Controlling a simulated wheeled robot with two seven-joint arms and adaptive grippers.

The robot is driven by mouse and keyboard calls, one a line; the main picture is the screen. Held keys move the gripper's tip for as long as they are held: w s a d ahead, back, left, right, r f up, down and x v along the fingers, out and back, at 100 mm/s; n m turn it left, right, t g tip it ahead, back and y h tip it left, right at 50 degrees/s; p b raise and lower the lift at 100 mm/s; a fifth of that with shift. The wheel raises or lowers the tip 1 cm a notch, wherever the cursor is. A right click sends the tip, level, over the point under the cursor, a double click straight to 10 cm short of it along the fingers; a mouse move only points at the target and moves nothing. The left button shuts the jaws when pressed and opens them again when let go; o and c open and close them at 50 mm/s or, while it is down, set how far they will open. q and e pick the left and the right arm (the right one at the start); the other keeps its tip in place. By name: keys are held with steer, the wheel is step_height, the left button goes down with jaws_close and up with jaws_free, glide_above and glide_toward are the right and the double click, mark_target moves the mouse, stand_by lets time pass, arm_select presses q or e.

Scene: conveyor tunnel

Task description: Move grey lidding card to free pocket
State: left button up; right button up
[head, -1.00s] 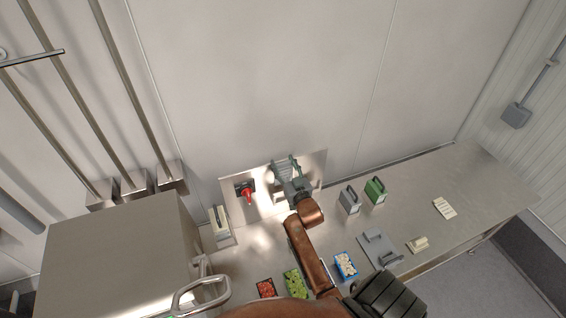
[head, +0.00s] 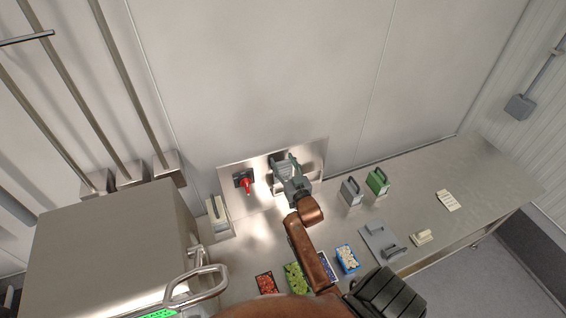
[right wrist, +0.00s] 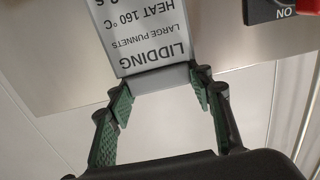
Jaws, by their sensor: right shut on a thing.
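The lidding card (right wrist: 148,35), white with black print reading LIDDING, LARGE PUNNETS and HEAT 160 °C, has a grey lower edge and appears upside down in the right wrist view. My right gripper (right wrist: 160,84) has its green-padded fingers on both sides of that grey edge and is shut on the card. In the head view the right gripper (head: 285,168) is at the steel wall panel (head: 312,160), right of a red switch knob (head: 246,185). The gripper hides much of the card there. I cannot make out a free pocket. My left gripper is not in view.
On the steel bench (head: 415,180) stand a grey handled block (head: 351,192), a green handled block (head: 377,182), a grey plate with a handle (head: 383,240) and a cream block (head: 421,238). Several filled punnets, one blue-edged (head: 347,258), line the front. A steel cabinet (head: 105,245) stands left.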

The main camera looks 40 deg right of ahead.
mark_target(283, 176)
steer(key=shift+f, duration=0.1)
stand_by(0.3)
steer(key=shift+f, duration=0.25)
steer(key=shift+f+b, duration=2.55)
steer(key=shift+f, duration=1.2)
steer(key=o, duration=1.8)
steer(key=shift+c, duration=0.2)
steer(key=v, duration=1.2)
